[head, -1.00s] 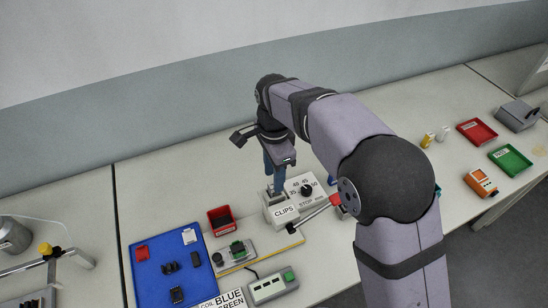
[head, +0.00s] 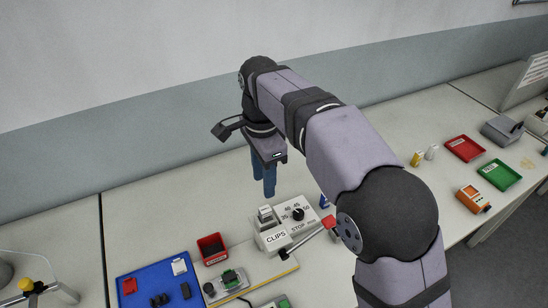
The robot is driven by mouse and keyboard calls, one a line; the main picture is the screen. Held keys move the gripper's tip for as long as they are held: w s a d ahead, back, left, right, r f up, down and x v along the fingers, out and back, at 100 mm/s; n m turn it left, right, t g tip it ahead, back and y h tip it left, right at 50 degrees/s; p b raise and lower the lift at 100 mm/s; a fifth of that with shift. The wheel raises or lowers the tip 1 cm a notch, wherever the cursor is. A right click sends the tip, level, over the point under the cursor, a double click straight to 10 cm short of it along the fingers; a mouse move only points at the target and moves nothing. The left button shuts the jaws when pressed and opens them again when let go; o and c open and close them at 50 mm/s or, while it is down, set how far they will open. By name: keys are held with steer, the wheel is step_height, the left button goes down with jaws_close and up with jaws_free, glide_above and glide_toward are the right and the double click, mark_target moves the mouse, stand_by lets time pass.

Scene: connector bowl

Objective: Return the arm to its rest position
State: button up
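My gripper (head: 264,182) hangs at the end of my arm, its two blue fingers pointing down. My arm reaches in from the lower right, bent at the elbow.
Red (head: 465,148) and green (head: 500,175) trays lie at right. The table behind is clear.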

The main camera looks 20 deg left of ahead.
steer(key=w+d+f+n+t+b, duration=0.1)
steer(key=w+d+f+n, duration=0.3)
steer(key=d, duration=0.6)
steer(key=w+d+f+n+t+b, duration=0.1)
steer(key=d+f, duration=0.4)
steer(key=d, duration=0.4)
steer(key=s+d+f+n+g+p, duration=0.1)
steer(key=s+d+f+n, duration=0.1)
steer(key=s+d, duration=0.6)
steer(key=s+d+f+n+g+p, duration=0.1)
steer(key=s+d+f+n, duration=0.15)
steer(key=s+d, duration=0.55)
step_height(320, 180, down, 20)
steer(key=s+a+b, duration=0.1)
steer(key=s+b, duration=0.1)
steer(key=b, duration=1.8)
steer(key=shift+a, duration=0.4)
steer(key=shift+m, duration=0.25)
steer(key=shift+c, duration=0.6)
